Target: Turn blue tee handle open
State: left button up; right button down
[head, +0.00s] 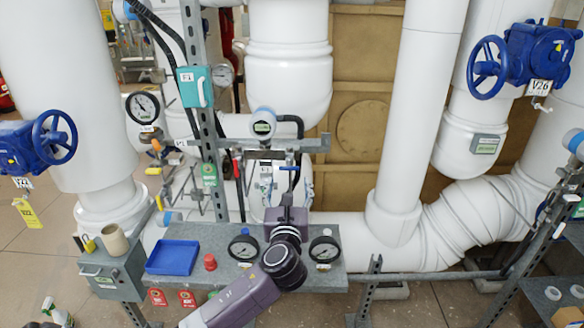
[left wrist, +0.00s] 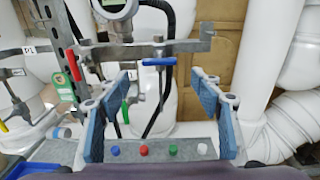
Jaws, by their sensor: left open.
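The blue tee handle (left wrist: 158,61) lies level across its stem on a small valve, below the grey metal bar in the left wrist view. In the head view the blue handle (head: 290,168) shows small, just above my left gripper (head: 288,192). In the left wrist view my left gripper (left wrist: 158,88) is open, with one finger on each side and nothing between them. The handle appears ahead of the fingers and slightly above their middle, apart from both. My right gripper is not in view.
A red lever (left wrist: 73,65) and a green lever (left wrist: 125,112) hang near the valve. Below is a grey shelf (head: 215,238) with a blue tray (head: 172,257), gauges and a red knob. A round gauge (head: 263,127) sits above the bar. Large white pipes stand around.

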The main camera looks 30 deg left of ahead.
aim_at(289, 170)
pick_arm(q)
jog(key=x, duration=0.5)
jog(key=p+x, duration=0.1)
jog(key=x, duration=0.2)
jog(key=shift+r, duration=0.4)
jog(key=shift+c, duration=0.4)
jog(key=c, duration=1.1)
